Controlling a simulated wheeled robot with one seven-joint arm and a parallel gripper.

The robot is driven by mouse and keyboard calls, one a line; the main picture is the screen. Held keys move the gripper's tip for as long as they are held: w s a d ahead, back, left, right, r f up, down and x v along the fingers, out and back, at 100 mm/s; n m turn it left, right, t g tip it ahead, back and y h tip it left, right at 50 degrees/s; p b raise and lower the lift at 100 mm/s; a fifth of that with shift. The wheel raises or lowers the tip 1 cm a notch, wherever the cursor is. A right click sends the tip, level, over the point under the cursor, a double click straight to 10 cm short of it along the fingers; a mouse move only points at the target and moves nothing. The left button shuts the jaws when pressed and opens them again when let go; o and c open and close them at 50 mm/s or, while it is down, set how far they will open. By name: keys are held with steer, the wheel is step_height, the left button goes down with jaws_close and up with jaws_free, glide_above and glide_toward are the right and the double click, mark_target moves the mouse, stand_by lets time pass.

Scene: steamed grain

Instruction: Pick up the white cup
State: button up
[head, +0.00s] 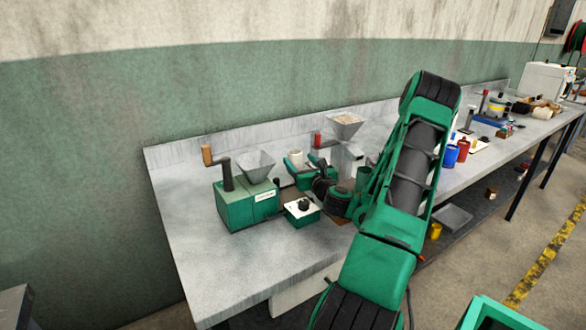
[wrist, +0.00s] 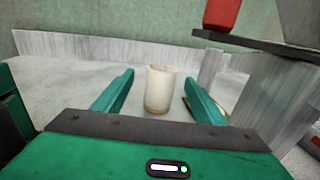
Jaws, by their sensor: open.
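The white cup (wrist: 161,90) stands upright on the grey bench, seen between my gripper's two green fingers in the wrist view. It looks off-white with a darker band near its base. In the head view the white cup (head: 296,158) shows behind my gripper (head: 306,174), near the back of the bench, partly hidden. My gripper (wrist: 158,95) is open and empty, with one finger on each side of the cup in the picture. Gaps show between the cup and both fingers. I cannot tell how far the fingertips are from it in depth.
A green grinder with a grey hopper (head: 257,166) stands left of my gripper. A small green box with a black knob (head: 303,210) is in front. A second hopper machine (head: 345,128) with a red part (wrist: 222,14) stands close on the right. The bench's front left (head: 215,275) is clear.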

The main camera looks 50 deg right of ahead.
mark_target(292, 151)
steer(key=shift+d+x, duration=0.1)
steer(key=shift+x, duration=2.4)
steer(key=shift+d+x, duration=0.15)
steer(key=shift+x, duration=2.4)
steer(key=shift+s, duration=0.1)
steer(key=c, duration=1.4)
